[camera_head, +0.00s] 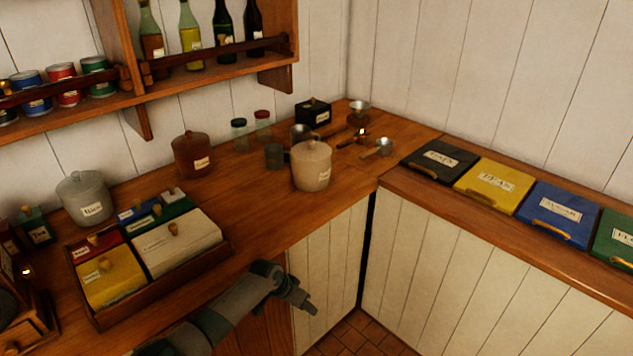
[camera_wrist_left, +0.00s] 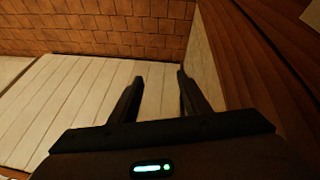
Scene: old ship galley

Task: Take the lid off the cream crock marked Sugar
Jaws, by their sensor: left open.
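The cream crock (camera_head: 312,170) stands upright on the wooden counter near the corner, with a small label on its front that is too small to read surely. Its lid (camera_head: 311,150) sits on top with a small knob. My left gripper (camera_head: 308,308) hangs in front of the counter, below its edge, lower than the crock and apart from it. In the left wrist view my left gripper (camera_wrist_left: 160,82) is open and empty, with the floor and white panelling beyond. The crock is not in the wrist view. My right gripper is not in view.
A dark mug (camera_head: 274,156) stands close left of the crock, a brown crock (camera_head: 192,155) farther left. Metal scoops (camera_head: 381,148) lie to its right. A wooden tray of lidded boxes (camera_head: 228,248) and a grey crock (camera_head: 86,198) are at left. The counter's front edge before the crock is clear.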

